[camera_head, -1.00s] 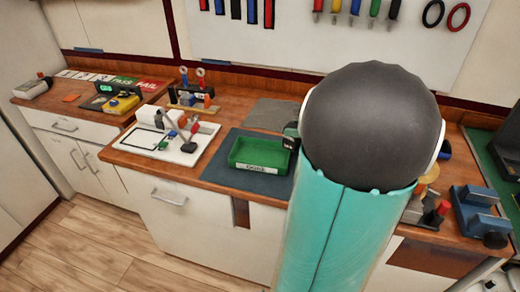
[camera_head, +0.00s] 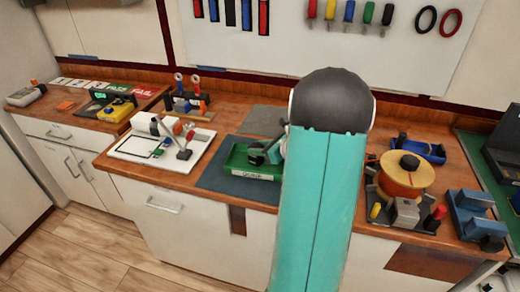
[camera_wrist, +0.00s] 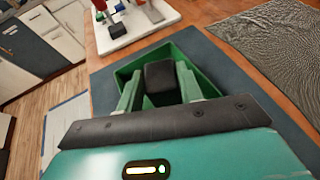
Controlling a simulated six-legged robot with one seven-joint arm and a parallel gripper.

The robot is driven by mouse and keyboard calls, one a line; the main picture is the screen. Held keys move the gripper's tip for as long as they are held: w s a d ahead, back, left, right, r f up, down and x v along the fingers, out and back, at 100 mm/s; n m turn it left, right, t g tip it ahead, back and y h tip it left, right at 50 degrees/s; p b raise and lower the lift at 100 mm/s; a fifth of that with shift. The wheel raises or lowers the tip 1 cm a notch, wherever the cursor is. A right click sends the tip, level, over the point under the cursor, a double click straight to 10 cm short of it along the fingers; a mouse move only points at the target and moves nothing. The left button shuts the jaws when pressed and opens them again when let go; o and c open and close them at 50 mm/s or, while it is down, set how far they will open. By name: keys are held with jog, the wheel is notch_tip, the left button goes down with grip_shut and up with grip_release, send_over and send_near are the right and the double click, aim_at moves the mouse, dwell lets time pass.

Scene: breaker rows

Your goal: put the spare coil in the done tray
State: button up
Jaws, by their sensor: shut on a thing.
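The done tray (camera_head: 238,160) is a green open box with a white label on its front, on a dark blue mat on the bench. It also shows in the wrist view (camera_wrist: 204,82). My gripper (camera_wrist: 158,76) is over the tray, with a teal finger on either side of a dark block, which I take for the spare coil (camera_wrist: 162,84). The fingers are shut on it. In the head view the dark coil (camera_head: 256,157) shows within the tray's outline. I cannot tell whether it touches the tray floor. My arm hides the tray's right end.
A white board with small parts (camera_head: 150,148) lies left of the tray. A grey textured mat (camera_head: 262,120) is behind it. To the right stand an orange spool fixture (camera_head: 402,180), a blue tray (camera_head: 428,152) and a blue vise-like block (camera_head: 470,210).

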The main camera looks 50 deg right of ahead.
jog(key=shift+f, duration=0.3)
jog(key=shift+s+f, duration=0.1)
jog(key=shift+f, duration=0.05)
jog(key=o, duration=1.1)
